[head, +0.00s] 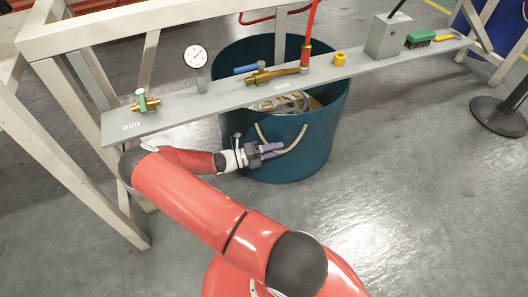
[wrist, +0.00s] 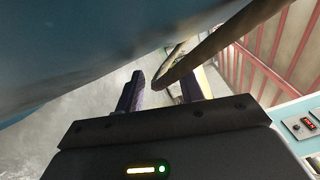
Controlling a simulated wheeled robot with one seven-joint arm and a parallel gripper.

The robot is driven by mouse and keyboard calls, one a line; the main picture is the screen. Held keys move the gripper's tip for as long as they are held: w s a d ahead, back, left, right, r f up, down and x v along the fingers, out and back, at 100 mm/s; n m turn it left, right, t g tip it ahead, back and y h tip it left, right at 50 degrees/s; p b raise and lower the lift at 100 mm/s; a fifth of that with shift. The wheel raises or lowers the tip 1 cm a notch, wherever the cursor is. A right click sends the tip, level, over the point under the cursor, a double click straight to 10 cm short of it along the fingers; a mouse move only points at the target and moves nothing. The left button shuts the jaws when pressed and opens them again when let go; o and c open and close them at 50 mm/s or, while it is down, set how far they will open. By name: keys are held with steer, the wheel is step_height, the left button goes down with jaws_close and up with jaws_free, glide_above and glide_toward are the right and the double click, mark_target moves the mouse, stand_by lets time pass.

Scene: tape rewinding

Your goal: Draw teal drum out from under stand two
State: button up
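The teal drum (head: 318,135) stands on the floor beneath the long grey shelf of a stand (head: 215,99), partly hidden behind it. A pale rope handle (head: 292,140) hangs on its near side, and coiled hose shows inside. My gripper (head: 283,150), with purple fingers, is at the drum's near side, by the handle. In the wrist view my gripper (wrist: 162,76) has its fingers apart. The rope handle (wrist: 210,45) loops down and its lower bend lies between the fingers. The drum wall (wrist: 60,50) fills the upper left. I cannot tell whether the fingers touch the rope.
The shelf carries a gauge (head: 196,57), brass valves (head: 273,74), a yellow fitting (head: 339,59), a grey box (head: 388,37) and a green brush (head: 420,37). The stand's pale legs (head: 65,150) are at left. A dark round base (head: 498,116) stands at right.

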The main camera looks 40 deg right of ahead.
steer(key=shift+s+d, duration=0.2)
steer(key=shift+d, duration=0.4)
jaws_close()
stand_by(1.1)
